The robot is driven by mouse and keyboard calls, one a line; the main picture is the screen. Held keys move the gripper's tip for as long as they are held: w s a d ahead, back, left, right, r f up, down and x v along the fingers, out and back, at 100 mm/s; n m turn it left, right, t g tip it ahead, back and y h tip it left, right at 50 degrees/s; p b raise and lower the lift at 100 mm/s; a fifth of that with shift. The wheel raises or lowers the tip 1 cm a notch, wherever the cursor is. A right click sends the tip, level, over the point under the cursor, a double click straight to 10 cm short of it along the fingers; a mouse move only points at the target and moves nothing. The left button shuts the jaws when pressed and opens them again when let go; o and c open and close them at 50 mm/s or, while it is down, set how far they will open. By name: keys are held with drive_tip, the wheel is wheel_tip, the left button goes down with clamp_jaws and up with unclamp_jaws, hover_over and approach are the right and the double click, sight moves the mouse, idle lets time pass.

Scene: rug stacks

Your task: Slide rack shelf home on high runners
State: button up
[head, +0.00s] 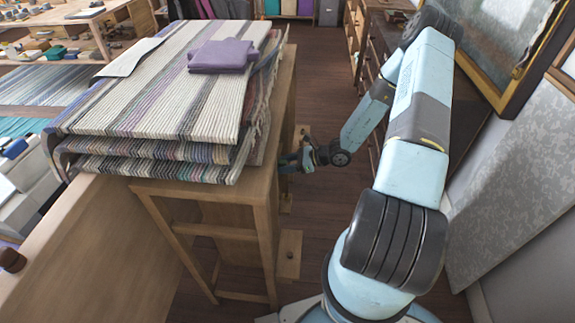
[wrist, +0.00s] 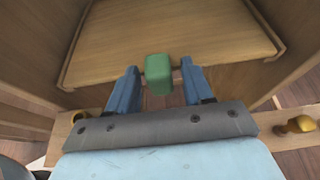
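The wooden shelf (wrist: 170,30), a tan board with a raised rim, fills the upper part of the wrist view inside a wooden rack. A small green block (wrist: 158,75) stands at the middle of its near edge, perhaps a handle. My gripper (wrist: 160,72) has its two blue fingers on either side of this block, with narrow gaps showing. In the head view, my gripper (head: 300,161) reaches left to the right side of the wooden rack (head: 262,205). The shelf and the runners are hidden there by the rack and the rugs.
Striped rugs (head: 160,90) lie stacked on top of the rack, with a folded purple cloth (head: 222,55) on them. Wooden rails with knobs (wrist: 293,125) lie below the shelf. Dark drawers (head: 380,45) and a gilt frame (head: 515,80) stand right. Dark floor (head: 325,75) lies open between.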

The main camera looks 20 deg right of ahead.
drive_tip(key=shift+o, duration=0.8)
drive_tip(key=v, duration=1.3)
drive_tip(key=shift+s+d, duration=0.2)
drive_tip(key=shift+d, duration=0.15)
drive_tip(key=s+a+r+n+g+h, duration=0.25)
drive_tip(key=r+n, duration=0.25)
drive_tip(key=r, duration=0.4)
drive_tip(key=s+a+r+n+g+h, duration=0.1)
drive_tip(key=s+a+r+n+h, duration=0.2)
drive_tip(key=r, duration=0.7)
drive_tip(key=s+a+r+n+g+h, duration=0.1)
drive_tip(key=a+r+n, duration=0.1)
drive_tip(key=r+n, duration=0.55)
drive_tip(key=s+a+r+n+t+h, duration=0.2)
drive_tip(key=s+r+n+t+h, duration=0.3)
drive_tip(key=s+r, duration=1.2)
wheel_tip(320, 180, up, 2)
drive_tip(key=shift+s+r+n+h, duration=0.25)
drive_tip(key=shift+n+h, duration=0.2)
drive_tip(key=shift+n, duration=0.5)
drive_tip(key=shift+a, duration=0.1)
drive_tip(key=shift+c, duration=0.4)
